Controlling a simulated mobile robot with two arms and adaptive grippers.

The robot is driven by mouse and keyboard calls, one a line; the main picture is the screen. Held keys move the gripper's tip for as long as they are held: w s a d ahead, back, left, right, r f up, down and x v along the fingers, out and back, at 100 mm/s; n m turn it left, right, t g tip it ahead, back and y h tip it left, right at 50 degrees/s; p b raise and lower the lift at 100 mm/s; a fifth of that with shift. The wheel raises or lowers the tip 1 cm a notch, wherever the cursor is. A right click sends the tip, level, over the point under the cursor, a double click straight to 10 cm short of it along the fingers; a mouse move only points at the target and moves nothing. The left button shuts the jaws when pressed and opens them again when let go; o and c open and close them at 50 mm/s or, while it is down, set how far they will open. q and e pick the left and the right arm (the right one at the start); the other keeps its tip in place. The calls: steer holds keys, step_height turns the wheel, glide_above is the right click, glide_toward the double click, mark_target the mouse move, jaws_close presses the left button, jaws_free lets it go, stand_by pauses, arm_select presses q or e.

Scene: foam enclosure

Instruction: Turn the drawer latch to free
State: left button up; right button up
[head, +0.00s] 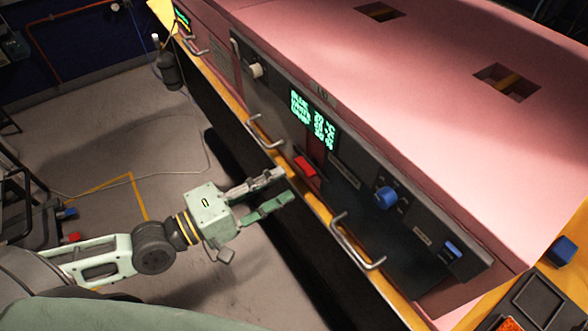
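A dark front panel (362,222) runs along the side of a pink foam enclosure (420,90). A small red piece (304,167) sits low on the panel, between two metal bar handles, and looks like the latch, though I cannot be sure. A round blue knob (385,197) is further right on the panel. My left gripper (287,187) is open and empty, its fingers pointing right toward the panel, just below and left of the red piece. It appears apart from the panel. My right gripper is not in view.
A green-lit display (314,118) and a blue switch (453,249) are on the panel. A cable (206,140) hangs at the left. Grey floor (110,165) is open there.

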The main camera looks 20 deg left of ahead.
mark_target(301, 169)
arm_select(q)
steer(key=x, duration=0.3)
steer(key=shift+w+d+r+p, duration=0.15)
steer(key=shift+p, duration=0.25)
steer(key=shift+x, duration=0.95)
jaws_close()
